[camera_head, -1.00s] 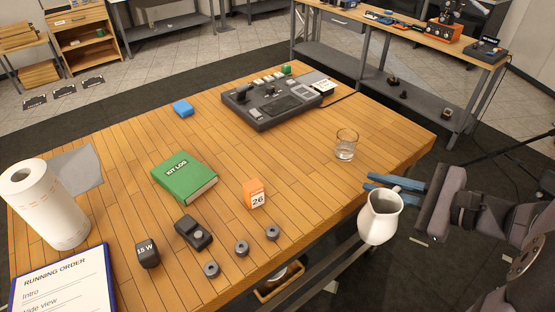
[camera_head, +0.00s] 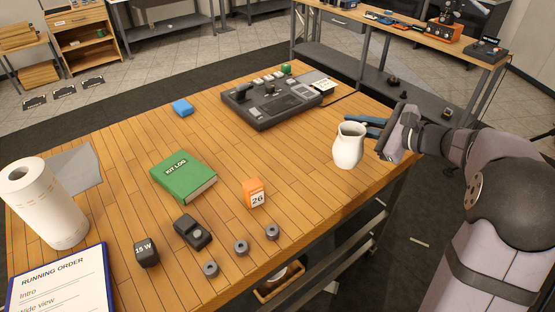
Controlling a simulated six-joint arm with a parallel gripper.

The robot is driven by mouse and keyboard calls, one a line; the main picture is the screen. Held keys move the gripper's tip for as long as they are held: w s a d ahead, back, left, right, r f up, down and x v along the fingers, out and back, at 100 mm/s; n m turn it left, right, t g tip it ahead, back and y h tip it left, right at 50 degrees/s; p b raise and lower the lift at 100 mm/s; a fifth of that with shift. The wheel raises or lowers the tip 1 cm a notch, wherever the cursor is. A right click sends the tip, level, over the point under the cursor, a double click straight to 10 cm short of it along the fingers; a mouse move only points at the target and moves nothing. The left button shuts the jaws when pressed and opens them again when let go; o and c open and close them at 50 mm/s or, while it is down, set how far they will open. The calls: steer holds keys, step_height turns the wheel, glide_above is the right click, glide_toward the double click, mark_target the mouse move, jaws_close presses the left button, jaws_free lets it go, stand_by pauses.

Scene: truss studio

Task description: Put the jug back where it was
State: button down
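The white jug (camera_head: 347,149) is upright over the right part of the wooden table (camera_head: 305,150). My gripper (camera_head: 362,126) reaches in from the right, its blue fingers at the far side of the jug's upper body, and appears shut on it. The jug hides part of the fingers, so the exact grip does not show. I cannot tell whether the jug's base touches the table or hangs a little above it. The drinking glass seen earlier is hidden behind the jug.
A grey control panel (camera_head: 272,104) with a cable stands behind the jug. An orange calendar block (camera_head: 254,193), a green book (camera_head: 184,176) and several small dark weights lie to the left. The table's right edge is close to the jug. Bare wood lies left of the jug.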

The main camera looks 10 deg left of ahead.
steer(key=w+a+m+t, duration=0.1)
steer(key=w+a, duration=1.4)
steer(key=a, duration=0.3)
steer(key=shift+h, duration=0.4)
steer(key=shift+s+f+p, duration=0.15)
steer(key=shift+f, duration=3.4)
steer(key=shift+s+f+p, duration=0.1)
steer(key=shift+f+p, duration=0.05)
steer(key=shift+f, duration=3.35)
steer(key=shift+f, duration=0.15)
steer(key=c, duration=2.3)
jaws_free()
steer(key=shift+f+b, duration=0.1)
steer(key=shift+b, duration=0.25)
steer(key=o, duration=0.5)
steer(key=shift+s, duration=0.1)
